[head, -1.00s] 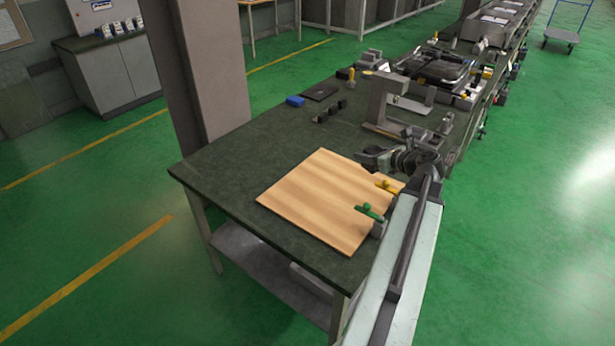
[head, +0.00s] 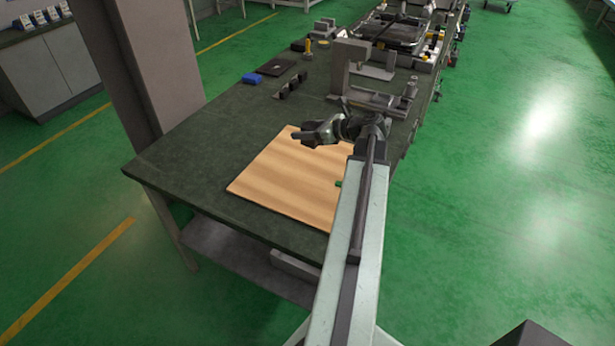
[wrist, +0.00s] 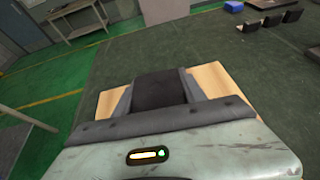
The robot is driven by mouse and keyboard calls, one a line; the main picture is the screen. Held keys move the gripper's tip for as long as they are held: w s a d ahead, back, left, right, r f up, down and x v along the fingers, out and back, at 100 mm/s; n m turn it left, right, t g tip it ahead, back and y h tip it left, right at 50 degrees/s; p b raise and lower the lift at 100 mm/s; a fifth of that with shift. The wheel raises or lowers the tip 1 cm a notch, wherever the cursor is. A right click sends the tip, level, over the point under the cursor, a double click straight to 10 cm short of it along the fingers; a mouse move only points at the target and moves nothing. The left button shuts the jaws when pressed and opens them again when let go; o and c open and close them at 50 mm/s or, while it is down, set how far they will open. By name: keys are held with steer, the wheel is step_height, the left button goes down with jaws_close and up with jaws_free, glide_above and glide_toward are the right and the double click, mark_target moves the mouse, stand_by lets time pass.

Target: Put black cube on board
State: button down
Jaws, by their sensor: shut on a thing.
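My gripper (head: 298,137) is above the far edge of the wooden board (head: 272,186) in the head view. In the wrist view its jaws (wrist: 158,100) are shut on a black cube (wrist: 158,88), held between the two fingers. The board (wrist: 212,80) shows behind and below the cube there, mostly hidden by the cube and jaws. In the head view the held cube is too small to make out clearly. The board lies flat on the dark green table, and my arm covers its right side.
Several black blocks (head: 290,86) stand in a row further back, near a blue block (head: 254,78) and a dark flat plate (head: 276,67). A grey stand (head: 345,65) rises behind my gripper. A green piece (head: 338,183) shows beside my arm. The table's left part is clear.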

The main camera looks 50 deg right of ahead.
mark_target(301, 167)
steer(key=shift+n+y, duration=0.4)
steer(key=f+b, duration=0.3)
steer(key=a+f+b, duration=0.1)
steer(key=f+b, duration=0.6)
steer(key=f, duration=0.1)
steer(key=shift+w+a+f, duration=0.15)
steer(key=shift+w+a, duration=0.1)
steer(key=shift+a, duration=0.05)
steer(key=shift+r, duration=0.2)
steer(key=shift+f, duration=0.15)
steer(key=c, duration=0.7)
jaws_free()
steer(key=shift+o, duration=0.2)
